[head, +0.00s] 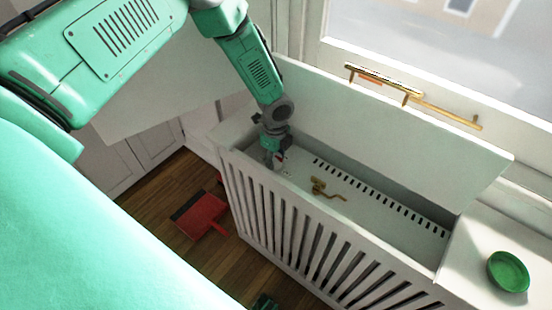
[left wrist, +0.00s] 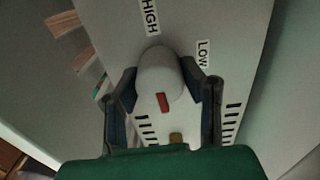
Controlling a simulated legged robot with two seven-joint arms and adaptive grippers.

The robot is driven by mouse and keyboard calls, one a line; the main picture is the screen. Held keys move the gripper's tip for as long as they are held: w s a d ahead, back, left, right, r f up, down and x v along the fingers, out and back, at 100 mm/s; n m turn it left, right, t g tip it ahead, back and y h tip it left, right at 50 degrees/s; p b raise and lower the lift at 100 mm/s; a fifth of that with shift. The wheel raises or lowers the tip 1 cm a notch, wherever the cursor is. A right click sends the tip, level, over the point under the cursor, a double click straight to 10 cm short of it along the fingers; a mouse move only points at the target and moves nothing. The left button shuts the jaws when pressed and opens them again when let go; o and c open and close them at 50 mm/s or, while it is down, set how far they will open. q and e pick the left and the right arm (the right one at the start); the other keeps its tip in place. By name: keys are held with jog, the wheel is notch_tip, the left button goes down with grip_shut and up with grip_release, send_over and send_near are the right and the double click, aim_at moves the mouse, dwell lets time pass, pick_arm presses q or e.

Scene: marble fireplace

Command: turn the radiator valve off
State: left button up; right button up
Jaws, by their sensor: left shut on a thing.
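The radiator valve is a white rounded knob (left wrist: 158,72) with a red mark on its near side. In the left wrist view, HIGH (left wrist: 150,17) and LOW (left wrist: 203,54) labels are on the white panel beyond and to the right of it. The red mark points toward the bottom of that view, away from both labels. My left gripper (head: 274,161) reaches down into the open radiator cover (head: 300,215) at its left end. Its fingers are shut on the knob, one on each side. No OFF label is visible. My right gripper is not in view.
The cover's white lid (head: 400,135) stands raised along the window side. A brass hook-like piece (head: 325,190) lies on the slotted top inside. A brass handle (head: 410,92) is on the window frame. A green dish (head: 508,271) sits at right; a red dustpan (head: 203,217) is on the floor.

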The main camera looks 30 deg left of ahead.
pick_arm(q)
jog(key=shift+w+a+r, duration=0.1)
jog(key=shift+w+a, duration=0.1)
dwell(0.4)
jog(key=o, duration=1)
jog(key=shift+o, duration=0.7)
jog(key=shift+s, duration=0.1)
notch_tip(320, 180, up, 12)
jog(key=shift+f, duration=0.2)
